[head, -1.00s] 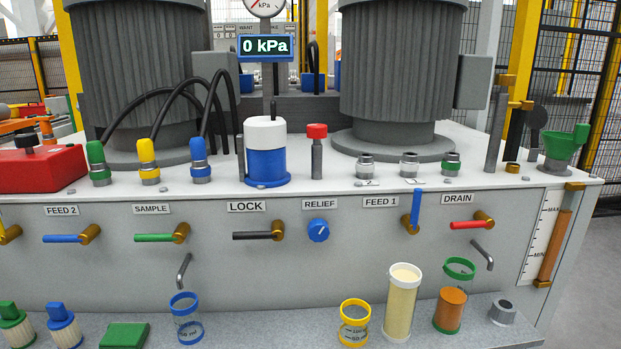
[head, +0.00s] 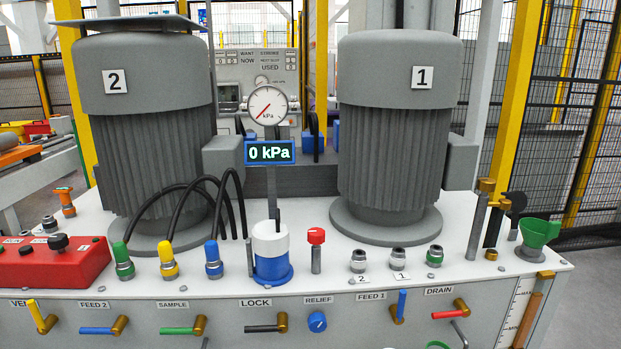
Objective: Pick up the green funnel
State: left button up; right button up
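The green funnel (head: 538,233) stands at the far right end of the white bench top in the head view. Its wide green cup faces up, with a small tab at its right rim, and its lower end sits in a grey fitting (head: 530,253). Nothing covers it. Neither of my grippers shows in the head view.
The white bench top (head: 465,263) carries two grey motors (head: 395,130), a blue and white cylinder (head: 271,255), capped hoses and a red box (head: 50,262). Brass-topped posts (head: 483,215) stand left of the funnel. A mesh fence (head: 560,110) is behind it.

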aim_at(536, 233)
jog(key=z, duration=1.25)
